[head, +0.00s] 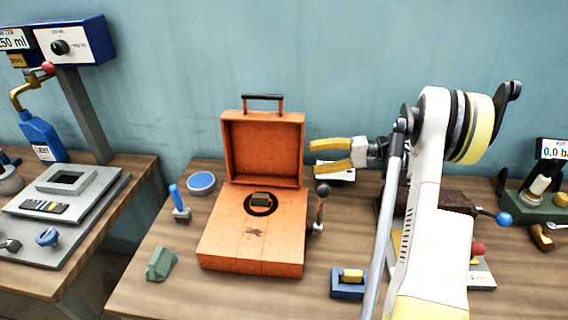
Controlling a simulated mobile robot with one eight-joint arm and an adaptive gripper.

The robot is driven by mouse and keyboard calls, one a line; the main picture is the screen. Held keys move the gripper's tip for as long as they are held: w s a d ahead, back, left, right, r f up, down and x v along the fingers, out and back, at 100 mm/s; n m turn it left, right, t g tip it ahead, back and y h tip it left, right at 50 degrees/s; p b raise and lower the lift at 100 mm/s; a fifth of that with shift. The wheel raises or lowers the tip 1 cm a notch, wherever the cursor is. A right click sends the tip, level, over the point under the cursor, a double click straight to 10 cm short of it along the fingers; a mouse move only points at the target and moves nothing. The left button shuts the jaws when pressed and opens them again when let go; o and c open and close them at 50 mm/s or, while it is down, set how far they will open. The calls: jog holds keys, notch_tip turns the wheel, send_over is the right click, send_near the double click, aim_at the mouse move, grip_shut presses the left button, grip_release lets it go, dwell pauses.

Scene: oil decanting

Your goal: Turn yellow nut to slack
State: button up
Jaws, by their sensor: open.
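I cannot tell for certain which part is the yellow nut. A small yellow-brass piece (561,199) sits on the green fixture at the far right edge, below a display reading 0.0. Another yellow piece (352,275) lies in a small blue holder at the front of the bench. My gripper (312,157) has yellow fingers and points left, beside the open orange case. Its fingers are apart with nothing between them. My arm hides part of the bench at right, including much of a fixture with a red knob (478,249).
The open orange case (215,258) stands mid-bench, with a dark-knobbed lever (321,203) at its right. A blue-handled tool (178,199), a blue round pad (201,181) and a green block (160,264) are left of it. A blue-ended lever (502,219) sticks out at right.

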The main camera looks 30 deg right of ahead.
aim_at(290, 161)
jog(key=x, duration=0.8)
jog(key=shift+w, duration=0.1)
jog(key=c, duration=1.2)
jog(key=shift+f+t+y+b, duration=0.3)
jog(key=shift+t+b, duration=0.1)
jog(key=shift+b, duration=0.6)
jog(key=shift+r+y, duration=0.3)
